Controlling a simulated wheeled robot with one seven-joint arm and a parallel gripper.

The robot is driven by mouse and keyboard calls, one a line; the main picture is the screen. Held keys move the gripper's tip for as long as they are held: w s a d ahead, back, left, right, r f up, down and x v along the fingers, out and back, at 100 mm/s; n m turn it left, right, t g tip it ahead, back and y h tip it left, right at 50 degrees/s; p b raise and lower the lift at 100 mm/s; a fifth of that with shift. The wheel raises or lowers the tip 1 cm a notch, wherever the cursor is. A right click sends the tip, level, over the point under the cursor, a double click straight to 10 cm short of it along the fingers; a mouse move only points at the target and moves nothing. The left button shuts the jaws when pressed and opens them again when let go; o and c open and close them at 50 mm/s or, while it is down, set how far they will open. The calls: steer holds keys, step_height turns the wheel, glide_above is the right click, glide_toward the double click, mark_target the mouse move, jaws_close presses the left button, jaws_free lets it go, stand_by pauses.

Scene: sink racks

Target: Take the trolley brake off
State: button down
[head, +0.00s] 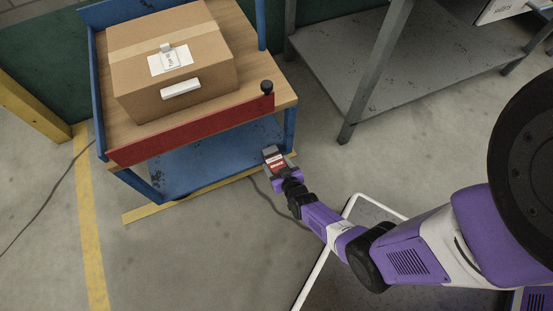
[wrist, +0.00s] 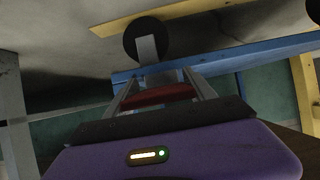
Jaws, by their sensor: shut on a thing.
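The trolley has a wooden top, a blue frame (head: 215,155) and a red front board (head: 190,130). The red brake pedal (head: 275,162), with white lettering, is low at its front right corner. In the wrist view the red pedal (wrist: 158,96) lies between the two fingers, below the blue frame bar (wrist: 245,55) and a dark wheel (wrist: 148,42). My gripper (head: 271,154) reaches in from the lower right and is shut on the pedal. The pedal's tilt and its contact with the wheel cannot be made out.
A cardboard box (head: 175,65) sits on the trolley top. A black knob (head: 267,87) stands at the red board's right end. A grey metal rack (head: 345,70) is to the right. A yellow strip (head: 150,212) lies under the trolley's front.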

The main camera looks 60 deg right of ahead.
steer(key=shift+c, duration=1.6)
jaws_free()
steer(key=p+v, duration=0.4)
steer(key=v, duration=0.4)
